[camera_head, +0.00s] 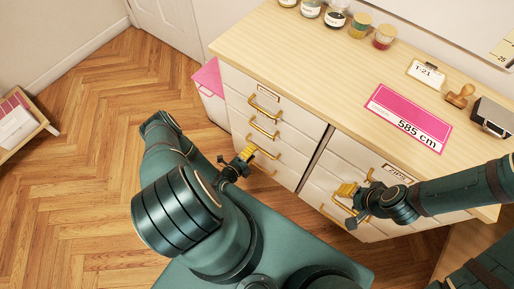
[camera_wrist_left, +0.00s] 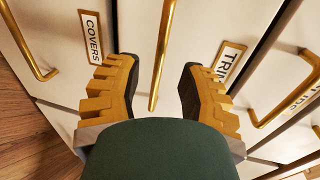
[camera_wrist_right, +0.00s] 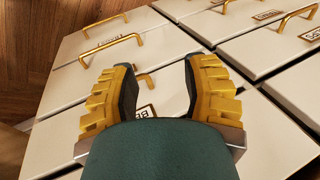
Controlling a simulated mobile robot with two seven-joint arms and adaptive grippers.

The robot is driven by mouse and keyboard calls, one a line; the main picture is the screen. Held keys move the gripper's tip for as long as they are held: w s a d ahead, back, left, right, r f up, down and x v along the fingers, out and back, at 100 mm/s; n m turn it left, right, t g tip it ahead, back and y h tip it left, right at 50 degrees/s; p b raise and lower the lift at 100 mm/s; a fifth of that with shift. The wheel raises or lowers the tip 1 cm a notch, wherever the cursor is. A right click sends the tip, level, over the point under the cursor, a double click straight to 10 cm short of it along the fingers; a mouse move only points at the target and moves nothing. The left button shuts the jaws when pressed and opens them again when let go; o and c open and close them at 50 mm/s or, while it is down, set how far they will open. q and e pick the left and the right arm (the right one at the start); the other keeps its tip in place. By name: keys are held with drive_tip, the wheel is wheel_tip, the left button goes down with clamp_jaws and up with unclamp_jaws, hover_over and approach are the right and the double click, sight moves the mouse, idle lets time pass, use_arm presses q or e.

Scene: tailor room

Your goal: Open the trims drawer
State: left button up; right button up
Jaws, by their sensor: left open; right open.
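The trims drawer (camera_wrist_left: 190,30) is a white front with a partly hidden "TRIM" label (camera_wrist_left: 229,60) and a brass bar handle (camera_wrist_left: 162,55). It looks shut. My left gripper (camera_head: 243,154) is open in front of the left drawer column. In the left wrist view its yellow fingers (camera_wrist_left: 158,75) stand on either side of the trims handle, with gaps between; I cannot tell the depth left to the handle. My right gripper (camera_head: 350,197) is open near the right drawer column. In the right wrist view a brass handle (camera_wrist_right: 145,79) shows partly between its fingers (camera_wrist_right: 158,80).
A "COVERS" label (camera_wrist_left: 91,37) marks the adjacent drawer. The pale wooden counter (camera_head: 300,55) carries jars (camera_head: 335,18), a pink "585 cm" card (camera_head: 408,117) and a stamp (camera_head: 460,96). A pink-and-white box (camera_head: 211,88) stands left of the cabinet.

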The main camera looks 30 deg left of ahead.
sight(257, 147)
use_arm(q)
drive_tip(key=shift+b+x, duration=0.4)
drive_tip(key=shift+x, duration=1.8)
clamp_jaws()
